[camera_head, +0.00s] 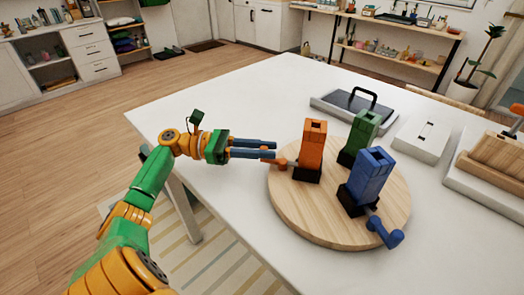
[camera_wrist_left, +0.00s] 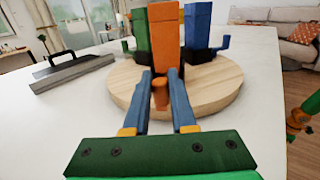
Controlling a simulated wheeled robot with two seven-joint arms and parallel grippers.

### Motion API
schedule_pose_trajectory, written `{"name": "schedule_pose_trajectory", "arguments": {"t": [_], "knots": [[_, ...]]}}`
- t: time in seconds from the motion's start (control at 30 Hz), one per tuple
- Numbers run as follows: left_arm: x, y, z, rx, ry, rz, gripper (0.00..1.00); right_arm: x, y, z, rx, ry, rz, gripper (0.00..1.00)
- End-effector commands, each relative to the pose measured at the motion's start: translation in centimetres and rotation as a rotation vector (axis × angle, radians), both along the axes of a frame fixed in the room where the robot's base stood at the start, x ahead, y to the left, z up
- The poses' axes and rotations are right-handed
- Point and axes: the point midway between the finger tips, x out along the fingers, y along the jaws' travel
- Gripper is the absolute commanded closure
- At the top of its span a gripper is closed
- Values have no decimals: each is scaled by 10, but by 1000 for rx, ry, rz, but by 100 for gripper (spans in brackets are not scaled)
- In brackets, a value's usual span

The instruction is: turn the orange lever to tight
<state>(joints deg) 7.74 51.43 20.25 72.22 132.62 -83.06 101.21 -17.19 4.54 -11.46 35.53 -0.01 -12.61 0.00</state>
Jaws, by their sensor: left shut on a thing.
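Three upright blocks stand on the round wooden board: an orange one (camera_head: 312,148), a green one (camera_head: 360,136) and a blue one (camera_head: 367,178). The orange lever (camera_head: 277,162) sticks out from the orange block's foot toward my left gripper (camera_head: 276,149). In the left wrist view the orange lever (camera_wrist_left: 160,94) lies between the two blue-grey fingers (camera_wrist_left: 160,74), which are shut on it. The blue block has a blue lever (camera_head: 386,233) pointing to the front right. In the left wrist view, green and orange parts (camera_wrist_left: 300,120) at the right edge appear to be my right arm; its jaws cannot be made out.
The round wooden board (camera_head: 290,220) rests on a white table (camera_head: 215,105). Behind the blocks lie a grey tray with a black handle (camera_head: 350,101) and a white box (camera_head: 422,138). A wooden slatted rack (camera_head: 495,160) stands at the right. The table's left part is clear.

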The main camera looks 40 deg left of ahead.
Motion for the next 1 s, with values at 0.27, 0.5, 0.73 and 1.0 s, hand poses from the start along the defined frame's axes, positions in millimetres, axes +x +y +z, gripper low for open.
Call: {"name": "schedule_pose_trajectory", "arguments": {"t": [0.27,0.5,0.73,1.0], "knots": [[0,-1,-2,2,5,-3,100,0,-1,0,-1,0,0,46],[0,0,-2,2,4,-2,46,0,-1,0,-1,0,0,46],[-1,1,-2,2,2,-1,46,0,-1,-1,-1,0,0,46],[-28,43,-6,4,4,2,46,0,-1,-21,-1,0,1,46]]}}
